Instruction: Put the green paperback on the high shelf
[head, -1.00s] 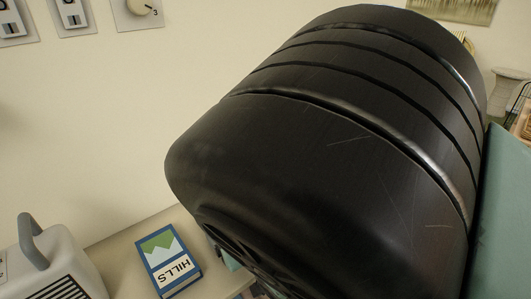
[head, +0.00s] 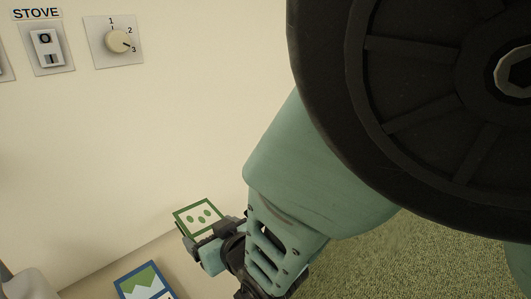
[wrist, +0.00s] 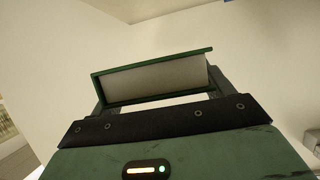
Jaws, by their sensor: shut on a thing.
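The green paperback (head: 198,217) has a pale cover with green spots and a green border. It is at the tips of my gripper (head: 205,238), near the wall in the head view. In the wrist view the green paperback (wrist: 155,80) shows its pale page edge between green covers, held between the two fingers of my gripper (wrist: 155,92). My gripper is shut on it. The high shelf cannot be made out for certain in these frames.
A blue book with a green and white picture (head: 144,283) lies on the pale surface below my gripper. A wall dial (head: 118,42) and a switch labelled STOVE (head: 47,47) are on the wall at upper left. Green carpet (head: 410,262) shows at lower right.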

